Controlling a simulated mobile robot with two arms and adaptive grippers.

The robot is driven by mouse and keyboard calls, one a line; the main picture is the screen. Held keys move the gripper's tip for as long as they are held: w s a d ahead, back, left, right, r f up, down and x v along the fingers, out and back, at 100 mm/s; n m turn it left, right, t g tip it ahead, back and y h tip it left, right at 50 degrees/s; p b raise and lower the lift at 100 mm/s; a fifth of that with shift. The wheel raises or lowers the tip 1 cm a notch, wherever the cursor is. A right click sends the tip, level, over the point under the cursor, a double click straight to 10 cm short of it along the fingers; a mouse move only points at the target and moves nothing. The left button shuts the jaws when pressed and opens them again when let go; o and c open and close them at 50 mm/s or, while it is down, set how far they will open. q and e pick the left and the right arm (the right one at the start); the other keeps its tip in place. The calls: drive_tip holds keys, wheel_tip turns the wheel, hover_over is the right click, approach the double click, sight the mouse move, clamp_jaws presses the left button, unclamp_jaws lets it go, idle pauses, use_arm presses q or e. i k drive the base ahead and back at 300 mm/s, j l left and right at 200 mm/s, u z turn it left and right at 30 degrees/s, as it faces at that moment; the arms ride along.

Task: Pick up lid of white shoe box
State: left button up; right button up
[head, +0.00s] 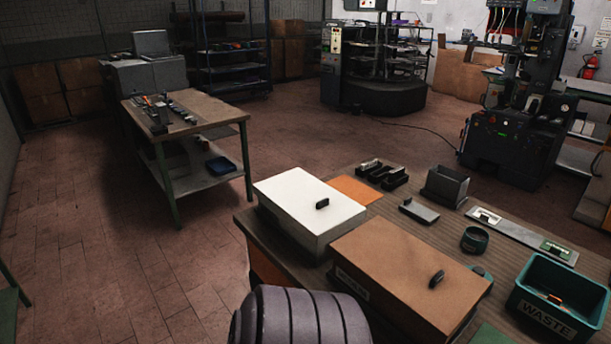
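The white shoe box (303,242) stands at the left end of the wooden table. Its white lid (292,198) is on top and has a small dark handle (322,203) near the middle. A brown box (362,310) with a brown lid (395,262) and a dark knob (436,279) stands beside it, nearer to me. A dark ribbed rounded part (300,318), perhaps of my own arm, shows at the bottom edge in front of the boxes. Neither gripper's fingers can be seen.
The wooden table (497,256) also holds an orange sheet (357,189), black holders (381,173), a grey metal block (446,186) and a teal waste bin (555,328) at right. A workbench (215,112) stands behind at left. The floor (110,265) between is clear.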

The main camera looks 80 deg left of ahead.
sight(316, 209)
drive_tip(key=u, duration=2.6)
